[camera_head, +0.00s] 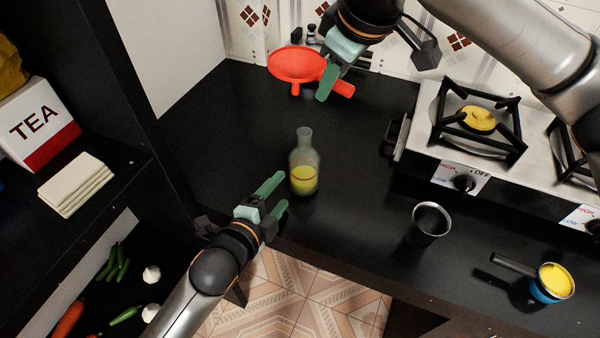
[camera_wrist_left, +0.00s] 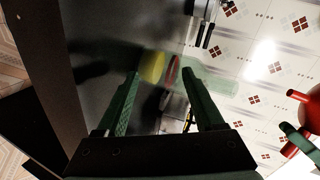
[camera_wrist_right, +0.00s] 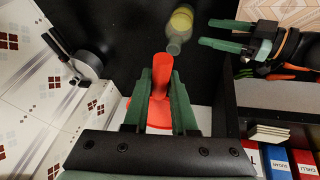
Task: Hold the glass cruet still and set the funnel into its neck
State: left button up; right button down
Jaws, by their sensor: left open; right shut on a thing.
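The glass cruet (camera_head: 304,165) stands upright on the black counter with yellow liquid in its lower part. It also shows in the left wrist view (camera_wrist_left: 152,68), between the fingers, and in the right wrist view (camera_wrist_right: 180,25). My left gripper (camera_head: 279,193) is open, its fingertips just left of and in front of the cruet, apart from it as far as I can tell. The red funnel (camera_head: 292,64) is held above the back of the counter. My right gripper (camera_head: 328,86) is shut on the funnel's handle (camera_wrist_right: 161,75). The funnel is apart from the cruet, behind it.
A steel cup (camera_head: 430,222) and a small pan with yellow contents (camera_head: 553,281) stand at the right. A stove (camera_head: 470,120) fills the back right. A tea box (camera_head: 38,122) is on the left shelf. The counter around the cruet is clear.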

aim_at(305, 135)
pick_arm(q)
jog(key=m, duration=0.1)
jog(key=m+y, duration=0.1)
jog(key=shift+w+d+f+m, duration=0.1)
jog(key=shift+w+f+m, duration=0.15)
jog(key=shift+m, duration=0.15)
jog(key=shift+w+r+m+y, duration=0.1)
jog(key=shift+m+y, duration=0.3)
jog(key=shift+m, duration=0.7)
jog(key=r+m+t, duration=0.1)
jog(key=m, duration=0.1)
jog(key=s+d+r+m+t+y, duration=0.1)
jog(key=m, duration=0.3)
jog(key=shift+s+d+r+m+t+y, duration=0.2)
jog(key=shift+d+r+m+t+y, duration=0.1)
jog(key=shift+r+m+t+y, duration=0.1)
notch_tip(305, 135, up, 6)
jog(key=d+m+t, duration=0.2)
jog(key=d+m, duration=0.1)
jog(key=m, duration=0.2)
jog(key=w, duration=1.1)
jog(key=shift+d+f, duration=0.15)
jog(key=shift+d, duration=0.1)
grip_shut()
